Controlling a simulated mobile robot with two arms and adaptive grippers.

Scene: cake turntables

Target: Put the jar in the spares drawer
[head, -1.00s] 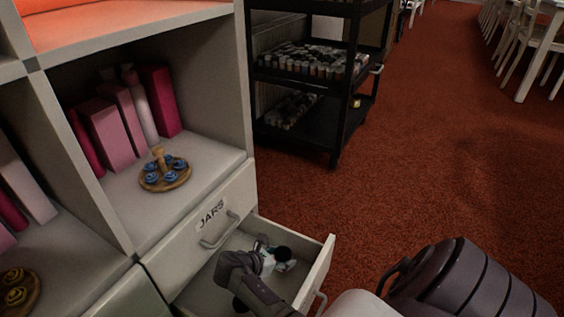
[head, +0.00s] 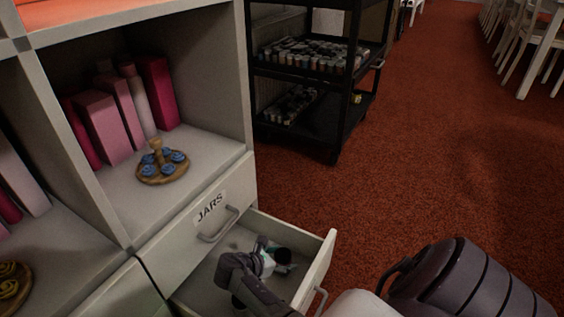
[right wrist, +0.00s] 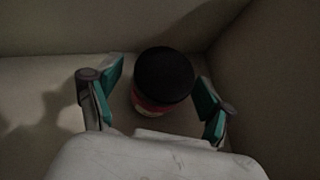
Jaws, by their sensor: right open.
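The jar (right wrist: 163,82) has a black lid and a red band. In the right wrist view it sits between the spread fingers of my right gripper (right wrist: 155,98), with gaps visible on both sides. My right gripper (head: 270,262) is down inside the open drawer (head: 318,270), below the closed drawer (head: 190,246) labelled JARS. A dark round shape by the fingers in the head view may be the jar's lid. The open drawer's front faces away, so any label is hidden. My left gripper is out of view.
Above the drawers, a shelf holds pink books (head: 103,125) and a round wooden stand (head: 162,168) with blue pieces. A black cart (head: 310,75) with several small containers stands behind. Red carpet (head: 420,150) is open to the right. White chairs stand at the far right.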

